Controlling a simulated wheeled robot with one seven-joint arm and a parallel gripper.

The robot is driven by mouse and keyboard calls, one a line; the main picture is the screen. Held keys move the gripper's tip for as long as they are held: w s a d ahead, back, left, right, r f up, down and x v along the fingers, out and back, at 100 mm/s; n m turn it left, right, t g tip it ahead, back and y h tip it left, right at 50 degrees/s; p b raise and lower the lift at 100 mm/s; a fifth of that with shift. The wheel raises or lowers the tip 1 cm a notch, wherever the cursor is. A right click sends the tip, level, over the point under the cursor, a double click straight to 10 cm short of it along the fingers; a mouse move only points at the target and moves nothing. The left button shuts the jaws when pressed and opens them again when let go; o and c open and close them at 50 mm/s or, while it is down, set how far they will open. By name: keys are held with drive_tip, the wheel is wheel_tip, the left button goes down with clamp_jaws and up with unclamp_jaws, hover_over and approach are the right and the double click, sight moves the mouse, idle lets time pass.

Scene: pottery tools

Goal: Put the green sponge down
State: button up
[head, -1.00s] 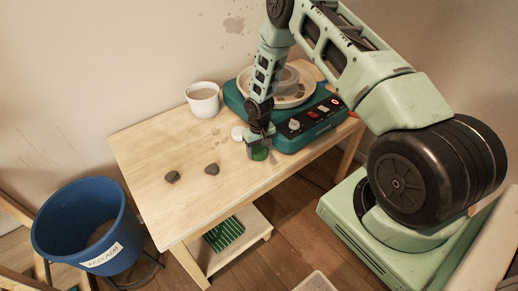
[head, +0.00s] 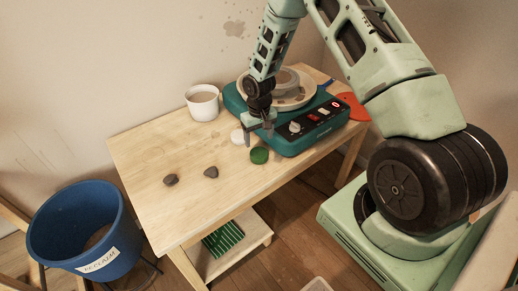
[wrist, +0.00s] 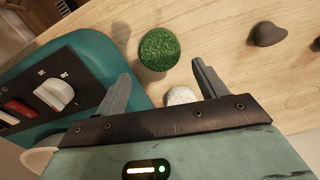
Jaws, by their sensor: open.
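The green sponge (head: 259,155) is a small round textured disc lying on the wooden table, close to the front edge of the teal pottery wheel. In the wrist view the sponge (wrist: 159,49) sits beyond and between my fingertips, apart from both. My gripper (head: 260,137) is open and empty, a little above and behind the sponge. Its two fingers also show spread apart in the wrist view (wrist: 160,85).
A white round piece (head: 238,136) lies left of my gripper. The teal wheel (head: 312,138) stands right of it. A white cup (head: 203,102) and two dark stones (head: 211,172) are on the table (head: 165,149). A blue bucket (head: 84,231) stands at lower left.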

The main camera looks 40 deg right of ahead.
drive_tip(key=s+a+r+n, duration=0.2)
drive_tip(key=s+a+r, duration=0.3)
drive_tip(key=a+r, duration=0.4)
drive_tip(key=s+a+r+n, duration=0.2)
drive_tip(key=s+a+r, duration=0.2)
drive_tip(key=a+r, duration=0.6)
drive_tip(key=s+a+r+n, duration=0.1)
drive_tip(key=s+a+r, duration=0.1)
drive_tip(key=s, duration=0.5)
drive_tip(key=s+a+r+n, duration=0.2)
drive_tip(key=s+a+r, duration=0.1)
drive_tip(key=s, duration=0.4)
drive_tip(key=s+a+r+n, duration=0.2)
drive_tip(key=s, duration=0.6)
drive_tip(key=shift+a+r+y, duration=0.15)
drive_tip(key=shift+y, duration=0.15)
drive_tip(key=shift+w, duration=0.1)
